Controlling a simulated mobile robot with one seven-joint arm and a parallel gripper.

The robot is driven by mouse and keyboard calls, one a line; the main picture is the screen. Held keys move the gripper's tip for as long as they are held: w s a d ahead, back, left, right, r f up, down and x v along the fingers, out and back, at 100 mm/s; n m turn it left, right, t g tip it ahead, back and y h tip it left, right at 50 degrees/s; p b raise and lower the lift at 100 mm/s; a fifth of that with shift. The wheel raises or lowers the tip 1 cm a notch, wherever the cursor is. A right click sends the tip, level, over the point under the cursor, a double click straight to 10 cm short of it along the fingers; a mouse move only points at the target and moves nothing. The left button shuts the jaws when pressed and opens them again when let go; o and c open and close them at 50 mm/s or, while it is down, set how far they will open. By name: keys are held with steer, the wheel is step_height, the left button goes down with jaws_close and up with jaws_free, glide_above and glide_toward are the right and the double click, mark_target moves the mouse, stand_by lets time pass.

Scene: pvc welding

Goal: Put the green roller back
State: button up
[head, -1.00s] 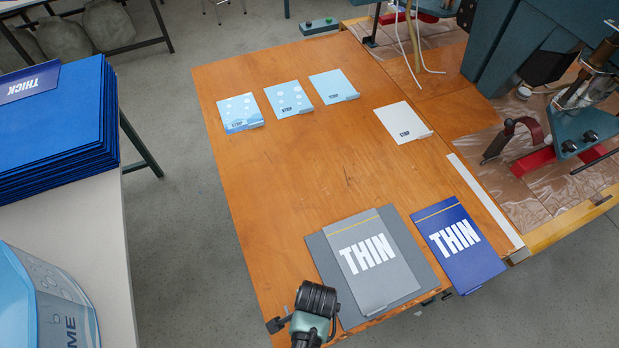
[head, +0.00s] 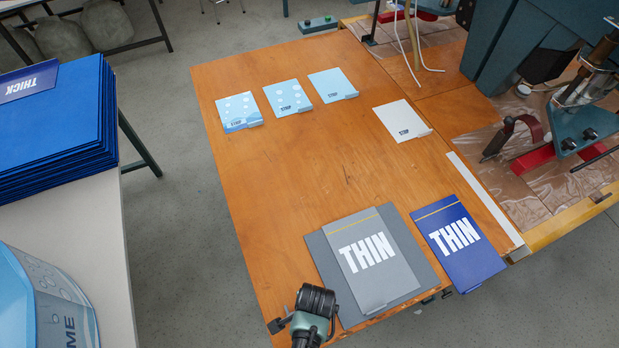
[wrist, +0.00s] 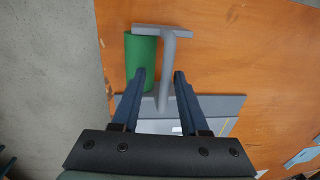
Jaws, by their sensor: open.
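The green roller (wrist: 141,62) shows in the wrist view near the table's left edge, just beyond my left fingertip. A grey T-shaped piece (wrist: 166,60) is right beside it, with a crossbar at the top and a stem running down toward my gripper. I cannot tell whether this piece is the roller's handle or a stand. My gripper (wrist: 159,76) is open, and the stem lies between its two fingers in the picture. Contact cannot be made out. In the head view the roller is not visible; my arm covers the table's near-left corner.
The wooden table (head: 290,180) holds a grey THIN folder (head: 365,250) on a grey board, a blue THIN folder (head: 458,243) and several STRIP sheets (head: 289,97). The welding machine (head: 540,45) stands right. Blue THICK folders (head: 60,120) are stacked left. The table's middle is clear.

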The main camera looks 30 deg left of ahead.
step_height(320, 180, up, 12)
steer(key=d, duration=0.1)
steer(key=shift+s+r, duration=0.15)
steer(key=shift+s, duration=0.25)
steer(key=shift+p, duration=0.3)
